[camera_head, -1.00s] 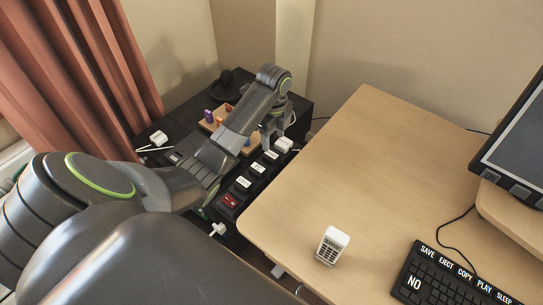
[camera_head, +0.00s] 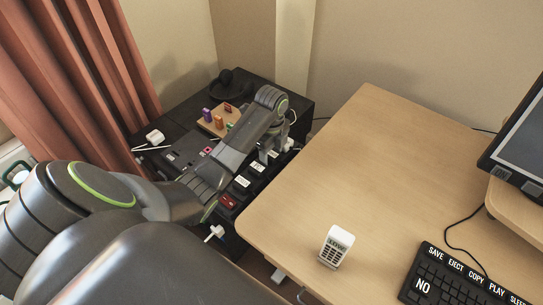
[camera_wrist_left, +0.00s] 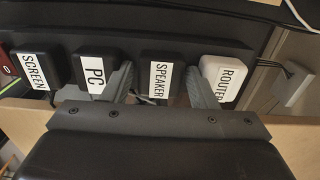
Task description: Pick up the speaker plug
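The speaker plug is a black block with a white SPEAKER label (camera_wrist_left: 160,79), seated in the dark power strip. It stands between the PC plug (camera_wrist_left: 98,72) and the white router plug (camera_wrist_left: 226,76) in the left wrist view. My left gripper (camera_wrist_left: 165,84) is open, one finger on each side of the speaker plug, with a narrow gap visible at the left finger. Contact on the right side is hard to judge. In the head view my left gripper (camera_head: 268,150) is over the strip and largely hides the speaker plug. My right gripper is not in view.
The screen plug (camera_wrist_left: 35,67) and a red switch (camera_head: 228,202) continue the row. A wooden tray (camera_head: 219,121) with small coloured items lies behind on the dark cabinet. A wooden desk (camera_head: 340,170) edge runs close to the right, with a white calculator (camera_head: 336,247) on it.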

